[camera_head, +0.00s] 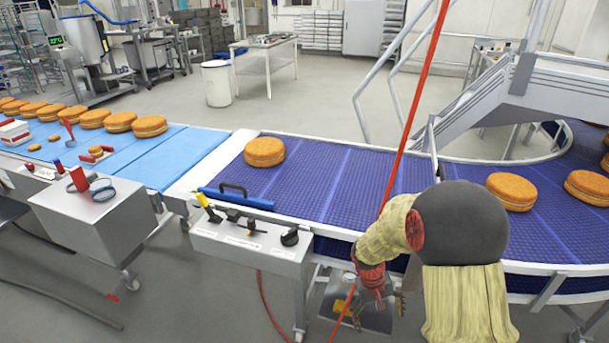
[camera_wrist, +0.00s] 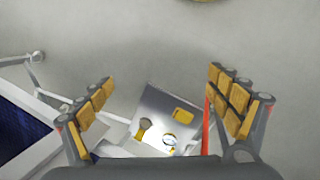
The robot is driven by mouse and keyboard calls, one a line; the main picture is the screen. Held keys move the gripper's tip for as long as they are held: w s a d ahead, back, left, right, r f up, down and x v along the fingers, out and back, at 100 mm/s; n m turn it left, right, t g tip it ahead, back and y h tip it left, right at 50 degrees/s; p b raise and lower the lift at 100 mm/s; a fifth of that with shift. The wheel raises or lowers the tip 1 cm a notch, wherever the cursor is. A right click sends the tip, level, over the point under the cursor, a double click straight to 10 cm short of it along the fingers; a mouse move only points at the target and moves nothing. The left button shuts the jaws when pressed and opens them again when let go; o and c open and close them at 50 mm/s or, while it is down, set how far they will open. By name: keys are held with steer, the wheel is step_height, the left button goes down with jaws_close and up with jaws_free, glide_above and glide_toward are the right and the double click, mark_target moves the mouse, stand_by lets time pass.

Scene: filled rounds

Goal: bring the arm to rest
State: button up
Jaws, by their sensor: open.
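My arm, with its pale yellow sleeve and dark round joint, stands in front of the blue belt at the lower right of the head view. My gripper (camera_head: 375,312) hangs low at the belt's front edge, fingers down. In the wrist view my gripper (camera_wrist: 165,105) has its two yellow-padded fingers wide apart with nothing between them. Below and beyond the fingers is a grey metal box or tray (camera_wrist: 160,103) with a yellow patch and small round parts on it; it also shows beneath my gripper in the head view (camera_head: 341,318).
The purple-blue belt (camera_head: 345,183) carries several round filled cakes, one of them (camera_head: 264,152) at its left end. A red pole or cord (camera_head: 412,107) rises beside my arm. A control box (camera_head: 245,243) with switches is left of my gripper. A metal staircase (camera_head: 560,90) stands behind.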

steer(key=s+a+r+t+y, duration=0.1)
steer(key=s+r+t, duration=0.1)
steer(key=s+r, duration=0.5)
steer(key=s+a+r+m+t+y+p, duration=0.1)
steer(key=s+r+t, duration=0.1)
steer(key=s+r, duration=0.6)
steer(key=s+a+r+t+p, duration=0.1)
steer(key=s+r, duration=0.7)
steer(key=r, duration=1)
steer(key=shift+a+r+t+y, duration=0.15)
steer(key=shift+r+t+y, duration=0.2)
steer(key=shift+t, duration=0.55)
steer(key=shift+f, duration=0.1)
steer(key=shift+c, duration=0.4)
